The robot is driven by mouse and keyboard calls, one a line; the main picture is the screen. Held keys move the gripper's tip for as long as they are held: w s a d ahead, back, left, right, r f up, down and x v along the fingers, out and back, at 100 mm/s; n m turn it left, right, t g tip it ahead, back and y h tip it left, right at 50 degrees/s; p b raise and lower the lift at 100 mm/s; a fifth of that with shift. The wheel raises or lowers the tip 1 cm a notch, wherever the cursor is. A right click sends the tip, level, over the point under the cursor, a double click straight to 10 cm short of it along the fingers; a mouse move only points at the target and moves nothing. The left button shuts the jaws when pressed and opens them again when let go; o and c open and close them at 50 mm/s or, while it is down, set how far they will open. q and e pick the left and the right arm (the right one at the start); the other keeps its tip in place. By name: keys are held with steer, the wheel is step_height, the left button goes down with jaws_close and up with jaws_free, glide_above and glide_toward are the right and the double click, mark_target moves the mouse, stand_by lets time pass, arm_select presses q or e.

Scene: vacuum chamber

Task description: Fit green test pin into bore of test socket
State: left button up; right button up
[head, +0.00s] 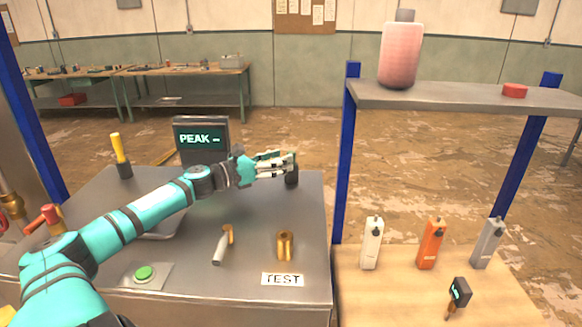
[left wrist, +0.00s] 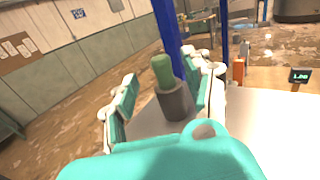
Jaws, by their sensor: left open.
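The green test pin (left wrist: 162,72) stands upright in a dark grey cylindrical holder (left wrist: 173,103) in the left wrist view. In the head view the holder (head: 291,178) stands at the back right of the metal bench, and the pin is largely hidden by my gripper. My left gripper (head: 280,164) is open at the pin, and its fingers (left wrist: 165,90) are on either side of the pin with gaps showing. The test socket (head: 285,246) is a brass cylinder behind the TEST label (head: 283,280). My right gripper is not seen.
A display reading PEAK (head: 202,138) stands at the back of the bench (head: 240,200). A yellow-handled pin (head: 119,152) stands at the back left. A small brass-and-grey tool (head: 223,245) lies left of the socket. A green button (head: 145,273) is in front. A blue-post shelf (head: 450,95) rises at right.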

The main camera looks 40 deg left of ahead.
mark_target(288, 152)
arm_select(q)
steer(key=p+x, duration=0.1)
steer(key=x, duration=0.2)
steer(key=shift+r, duration=0.2)
steer(key=shift+w+d+f+p, duration=0.15)
steer(key=shift+w+d+p, duration=0.15)
steer(key=shift+w, duration=0.25)
steer(key=shift+f, duration=0.1)
steer(key=shift+c, duration=0.3)
jaws_close()
steer(key=shift+w+f, duration=0.1)
steer(key=shift+w, duration=0.1)
